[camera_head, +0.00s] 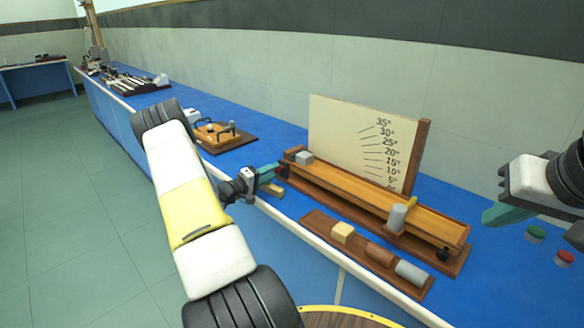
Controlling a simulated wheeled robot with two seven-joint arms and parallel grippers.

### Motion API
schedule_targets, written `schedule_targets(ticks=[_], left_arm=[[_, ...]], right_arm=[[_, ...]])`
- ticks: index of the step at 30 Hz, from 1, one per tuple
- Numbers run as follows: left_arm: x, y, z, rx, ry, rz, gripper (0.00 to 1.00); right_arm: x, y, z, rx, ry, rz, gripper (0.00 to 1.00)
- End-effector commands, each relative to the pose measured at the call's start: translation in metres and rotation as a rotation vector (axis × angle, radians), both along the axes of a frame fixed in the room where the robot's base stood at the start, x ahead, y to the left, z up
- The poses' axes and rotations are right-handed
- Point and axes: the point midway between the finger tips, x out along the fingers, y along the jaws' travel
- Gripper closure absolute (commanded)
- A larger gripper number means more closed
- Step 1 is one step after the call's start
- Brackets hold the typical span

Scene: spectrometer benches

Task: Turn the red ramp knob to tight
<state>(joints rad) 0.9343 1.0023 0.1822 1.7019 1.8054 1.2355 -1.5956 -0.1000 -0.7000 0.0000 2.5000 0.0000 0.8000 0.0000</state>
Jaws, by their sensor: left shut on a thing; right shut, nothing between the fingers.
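The wooden ramp (350,196) lies along the blue bench in front of a cream angle board (350,140) marked in degrees. My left gripper (272,170) reaches to the ramp's left end, its teal fingers shut at the spot of the red ramp knob. The fingers hide the knob almost wholly, so its turn position cannot be read. My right gripper (500,214) is shut and empty above the bench at the right edge, apart from the ramp.
A grey block (304,157) and a grey cylinder (397,217) are on the ramp. A black knob (442,254) sits at its right end. A wooden tray (318,222) with several blocks lies in front. A green button (536,234) and a red button (565,258) are at right.

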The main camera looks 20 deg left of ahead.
Motion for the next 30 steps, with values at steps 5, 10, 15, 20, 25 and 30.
schedule_targets(ticks=[5, 10, 15, 20, 25, 30], left_arm=[[-0.0007, -0.0006, -0.0011, 0.091, -0.035, -0.001, 1.00], [-0.0009, -0.0005, -0.0013, 0.148, -0.059, -0.001, 1.00], [-0.0009, -0.0004, -0.0014, 0.175, -0.069, -0.001, 1.00], [-0.0010, -0.0005, -0.0016, 0.182, -0.072, -0.001, 1.00], [-0.0011, -0.0005, -0.0017, 0.182, -0.071, -0.001, 1.00], [-0.0011, -0.0006, -0.0018, 0.181, -0.070, -0.001, 0.56]], right_arm=[[0.0000, 0.0000, 0.0000, 0.000, 0.000, 0.000, 1.00], [0.0000, 0.0000, 0.0000, 0.000, 0.000, 0.000, 1.00], [0.0000, 0.0000, 0.0000, 0.000, 0.000, 0.000, 1.00], [0.0000, 0.0000, 0.0000, 0.000, 0.000, 0.000, 1.00], [0.0000, 0.0000, 0.0000, 0.000, 0.000, 0.000, 1.00], [0.0000, 0.0000, 0.0000, 0.000, 0.000, 0.000, 1.00]])
